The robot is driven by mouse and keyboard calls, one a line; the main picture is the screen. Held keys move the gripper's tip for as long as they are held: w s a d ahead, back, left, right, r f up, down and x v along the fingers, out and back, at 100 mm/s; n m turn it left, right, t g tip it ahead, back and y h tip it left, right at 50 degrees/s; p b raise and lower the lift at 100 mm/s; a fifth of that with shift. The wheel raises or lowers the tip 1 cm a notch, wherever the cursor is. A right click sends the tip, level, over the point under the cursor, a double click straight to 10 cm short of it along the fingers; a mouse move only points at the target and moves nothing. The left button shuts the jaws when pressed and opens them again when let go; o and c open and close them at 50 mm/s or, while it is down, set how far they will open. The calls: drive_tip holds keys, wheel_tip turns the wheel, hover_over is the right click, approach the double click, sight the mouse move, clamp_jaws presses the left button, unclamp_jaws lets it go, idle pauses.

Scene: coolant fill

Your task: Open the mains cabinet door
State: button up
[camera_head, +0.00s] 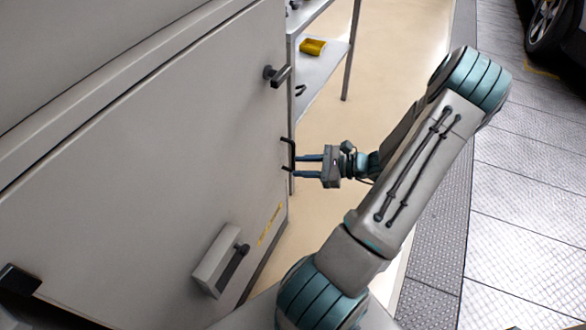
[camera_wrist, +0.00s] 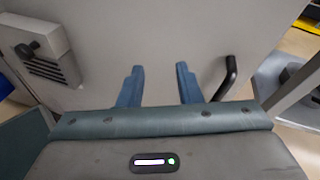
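The mains cabinet door (camera_head: 150,150) is a large light grey panel filling the left of the head view; I cannot tell whether it stands ajar. A black bar handle (camera_head: 288,154) is near its right edge, with a dark lever (camera_head: 277,75) further up. My gripper (camera_head: 297,165) is close to the bar handle, fingers pointing at the door. In the wrist view, my gripper (camera_wrist: 160,72) is open, with nothing between its blue fingers. A dark handle (camera_wrist: 229,76) lies just right of the fingers there, outside them. Contact with the door cannot be judged.
A grey box with a dark knob (camera_head: 220,260) sits low on the door and also shows in the wrist view (camera_wrist: 42,50). A metal shelf (camera_head: 325,75) holding a yellow item (camera_head: 313,47) stands behind. A car wheel (camera_head: 548,25) is at top right. Tan floor lies beyond the door.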

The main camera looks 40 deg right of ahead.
sight(294, 168)
drive_tip(key=s+d+f+m+t+h+b, duration=0.2)
drive_tip(key=d+f+m+t+h+b, duration=0.25)
drive_tip(key=d+f+m+t, duration=0.3)
drive_tip(key=shift+g, duration=0.85)
drive_tip(key=x, duration=0.4)
drive_tip(key=f+b+x, duration=0.1)
drive_tip(key=x, duration=0.4)
drive_tip(key=d+f+b+x, duration=0.1)
drive_tip(key=x, duration=0.3)
drive_tip(key=shift+w, duration=0.4)
drive_tip(key=shift+r, duration=0.1)
drive_tip(key=shift+s, duration=0.1)
clamp_jaws()
